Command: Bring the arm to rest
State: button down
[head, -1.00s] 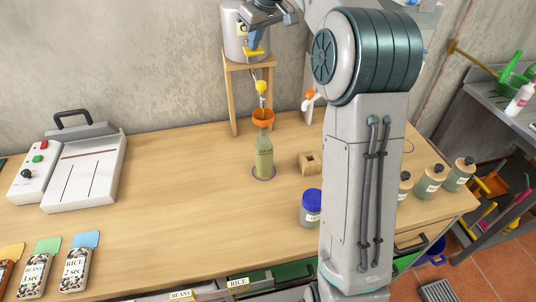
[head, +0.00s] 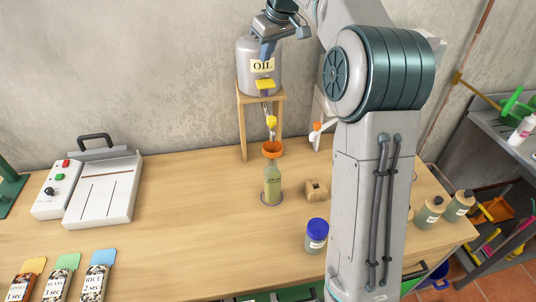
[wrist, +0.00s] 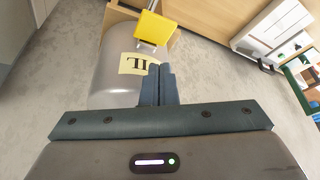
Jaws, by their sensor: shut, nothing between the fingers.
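My gripper (head: 268,48) is at the top of the head view, in front of the upper part of the grey oil tank (head: 244,62). In the wrist view my gripper (wrist: 158,84) has its two fingers together with nothing between them. The tank (wrist: 112,78) fills the area ahead of the fingers there, with its yellow lever (wrist: 155,28) beyond them. I cannot tell whether the fingertips touch the tank. My arm rises through the right half of the head view and bends over toward the tank.
The tank stands on a wooden stand (head: 242,120). Below its spout, a bottle (head: 272,188) holds an orange funnel (head: 272,149). A wooden block (head: 315,190) and a blue-lidded jar (head: 316,235) stand close to my arm. A white sealer-like device (head: 105,190) is at left. The table's middle left is clear.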

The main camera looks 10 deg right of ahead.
jog(key=shift+s, duration=0.1)
jog(key=s+f+m+b, duration=0.1)
jog(key=s+f, duration=0.5)
jog(key=s, duration=0.6)
jog(key=s+f+m+h+b, duration=0.1)
jog(key=s+f, duration=0.5)
jog(key=s, duration=0.6)
jog(key=s+d+f+m+h+b, duration=0.1)
jog(key=s+f+m, duration=0.3)
jog(key=s, duration=0.8)
jog(key=shift+s+f+b, duration=0.3)
jog(key=shift+f+b, duration=0.35)
jog(key=shift+f, duration=0.25)
